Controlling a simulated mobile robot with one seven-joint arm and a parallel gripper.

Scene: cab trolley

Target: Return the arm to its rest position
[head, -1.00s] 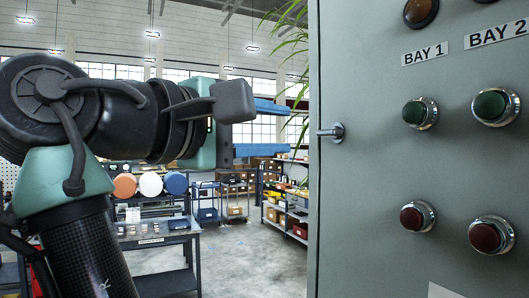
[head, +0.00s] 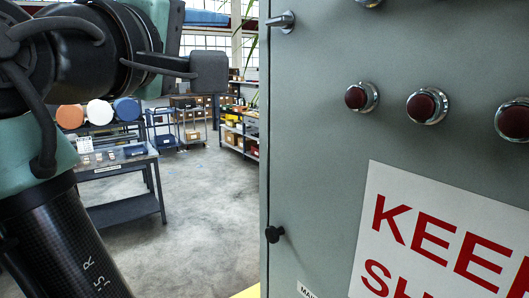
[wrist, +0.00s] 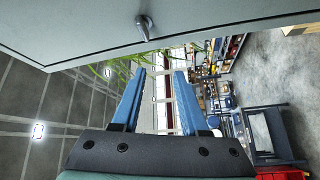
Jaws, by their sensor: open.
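My arm (head: 95,60) reaches in from the left of the head view, bent at a dark joint, with my gripper (head: 222,10) at the top edge, partly cut off. In the wrist view my gripper (wrist: 158,75) shows two blue fingers spread apart with nothing between them. It is open and empty. The fingers point toward the room beside the grey cabinet (head: 310,190) and touch nothing that I can see. The cabinet also spans the top of the wrist view (wrist: 75,22).
The cabinet has red buttons (head: 427,105), a door handle (head: 281,22) and a warning sign (head: 445,240). A work table (head: 120,165) stands at the left behind my arm. Shelves (head: 240,130) stand farther back. The grey floor (head: 205,215) between is clear.

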